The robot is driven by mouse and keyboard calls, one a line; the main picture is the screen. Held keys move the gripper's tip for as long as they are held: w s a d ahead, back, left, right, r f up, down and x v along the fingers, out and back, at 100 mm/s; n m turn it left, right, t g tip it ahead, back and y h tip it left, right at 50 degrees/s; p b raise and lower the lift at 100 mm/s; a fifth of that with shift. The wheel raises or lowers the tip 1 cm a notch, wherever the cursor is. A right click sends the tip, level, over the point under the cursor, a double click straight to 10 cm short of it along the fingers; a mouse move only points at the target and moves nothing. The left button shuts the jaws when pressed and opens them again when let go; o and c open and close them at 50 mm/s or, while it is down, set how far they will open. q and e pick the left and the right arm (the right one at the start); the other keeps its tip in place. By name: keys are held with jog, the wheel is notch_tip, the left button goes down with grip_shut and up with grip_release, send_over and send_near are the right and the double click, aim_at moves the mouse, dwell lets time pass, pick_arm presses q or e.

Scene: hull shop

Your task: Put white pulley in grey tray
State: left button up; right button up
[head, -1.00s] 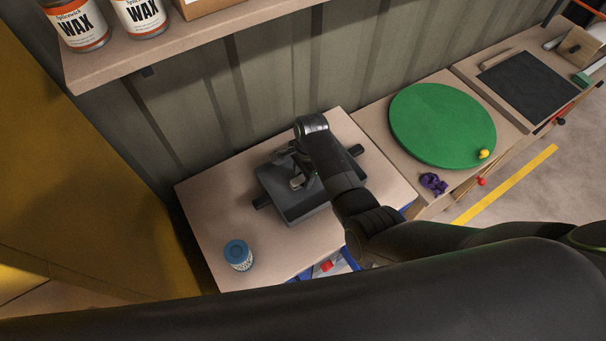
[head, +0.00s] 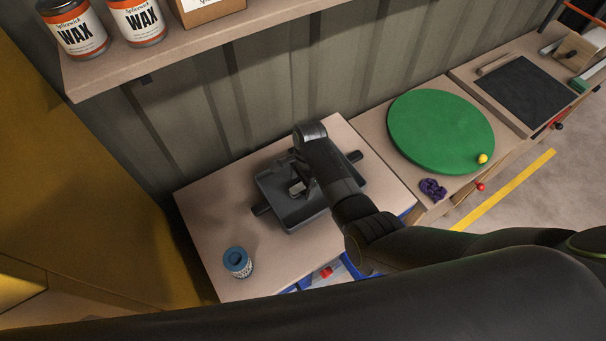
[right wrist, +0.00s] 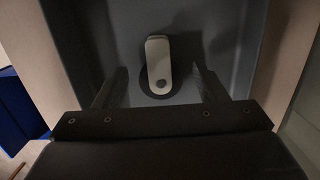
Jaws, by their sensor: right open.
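The grey tray (head: 291,216) sits on the wooden bench top, with dark handles at two ends. My right gripper (head: 297,187) hangs over the tray from above, its fingers pointing down into it. In the right wrist view the right gripper (right wrist: 160,88) is open, with one finger on each side of the white pulley (right wrist: 158,62). The pulley is a pale elongated piece with a dark round spot at its near end. It lies on the tray floor (right wrist: 205,18), apart from both fingers. In the head view the gripper and arm hide much of the tray's inside. My left gripper is not in view.
A blue-topped patterned can (head: 238,263) stands at the bench's near left. A green round disc (head: 440,130) lies on the bench to the right, with a purple item (head: 433,189) and a yellow ball (head: 482,158) by it. A shelf with wax tins (head: 138,20) overhangs behind.

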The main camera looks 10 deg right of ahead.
notch_tip(320, 180, up, 12)
jog(key=d, duration=0.1)
jog(key=shift+w+d, duration=0.2)
jog(key=shift+w, duration=0.1)
dwell(0.6)
